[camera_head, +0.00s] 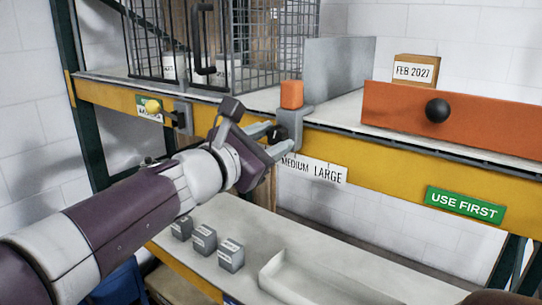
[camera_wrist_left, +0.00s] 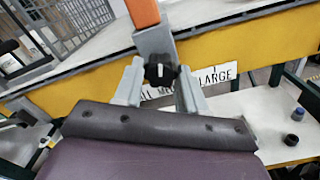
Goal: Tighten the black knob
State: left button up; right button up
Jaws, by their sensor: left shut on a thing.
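The black knob (camera_head: 279,134) sits on a grey bracket (camera_head: 304,122) with an orange block on top, at the front edge of the upper shelf. In the left wrist view the knob (camera_wrist_left: 161,72) is round and dark with a white mark on its face. My left gripper (camera_head: 272,132) reaches it from the left, its fingers on either side of it. In the left wrist view the fingertips of my left gripper (camera_wrist_left: 160,80) flank the knob, and the gripper is shut on it. My right gripper is not in view.
A larger black ball (camera_head: 437,110) is on the orange panel (camera_head: 395,106) to the right. A wire cage (camera_head: 262,45) stands behind. Small grey blocks (camera_head: 204,240) and a white tray (camera_head: 330,287) are below.

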pick_arm(q)
jog(key=m+b, duration=0.2)
jog(key=shift+f+m+b, duration=0.35)
jog(key=shift+m, duration=0.05)
jog(key=m+b, duration=0.3)
jog(key=shift+m, duration=0.3)
jog(key=m+b, duration=0.4)
jog(key=m, duration=0.2)
jog(key=shift+r+b, duration=0.15)
jog(key=shift+b, duration=0.15)
jog(key=m+b, duration=0.4)
jog(key=m, duration=0.2)
jog(key=shift+m, duration=0.4)
jog(key=m+b, duration=0.1)
jog(key=m, duration=0.2)
jog(key=shift+r, duration=0.1)
jog(key=shift+m+b, duration=0.65)
jog(key=shift+m, duration=0.75)
